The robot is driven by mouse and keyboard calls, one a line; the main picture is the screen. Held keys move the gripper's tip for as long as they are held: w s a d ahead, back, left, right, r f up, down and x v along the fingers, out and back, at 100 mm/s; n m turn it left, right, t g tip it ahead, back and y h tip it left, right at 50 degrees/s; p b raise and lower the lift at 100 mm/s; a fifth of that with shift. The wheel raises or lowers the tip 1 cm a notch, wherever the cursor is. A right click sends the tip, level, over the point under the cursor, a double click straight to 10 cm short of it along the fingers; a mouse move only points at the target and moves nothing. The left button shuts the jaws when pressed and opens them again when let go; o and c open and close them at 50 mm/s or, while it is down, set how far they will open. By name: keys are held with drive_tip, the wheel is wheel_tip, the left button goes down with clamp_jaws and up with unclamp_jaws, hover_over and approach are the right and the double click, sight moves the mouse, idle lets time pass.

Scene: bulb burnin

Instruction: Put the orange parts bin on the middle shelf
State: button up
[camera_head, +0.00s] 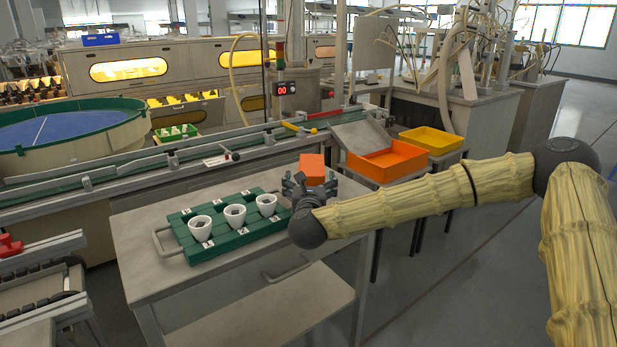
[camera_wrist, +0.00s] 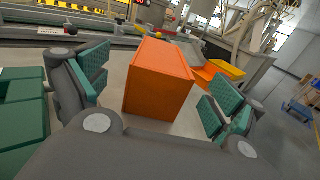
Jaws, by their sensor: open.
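The orange parts bin (camera_head: 312,165) is a small box on the right end of the grey cart's top (camera_head: 150,272). In the wrist view the orange bin (camera_wrist: 158,82) stands upright between my fingers, with gaps on both sides. My gripper (camera_head: 311,182) is open around or just before the bin; its green-padded fingers (camera_wrist: 155,92) do not press on it. The bin's base is partly hidden by my gripper. A lower shelf (camera_head: 265,315) shows under the cart's top and looks bare; I cannot tell whether it is the middle one.
A green rack (camera_head: 178,222) with several white cups stands left of my gripper on the cart. A conveyor (camera_head: 240,140) runs behind. A larger orange tray (camera_head: 388,160) and a yellow tray (camera_head: 430,139) sit to the right. Open floor lies at right.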

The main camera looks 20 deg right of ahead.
sight(312, 165)
drive_tip(key=shift+d+x, duration=0.1)
drive_tip(key=shift+x, duration=1.1)
drive_tip(key=shift+d+x, duration=0.15)
drive_tip(key=shift+x, duration=1.1)
drive_tip(key=shift+s, duration=0.1)
drive_tip(key=c, duration=1.3)
drive_tip(key=shift+c, duration=1.2)
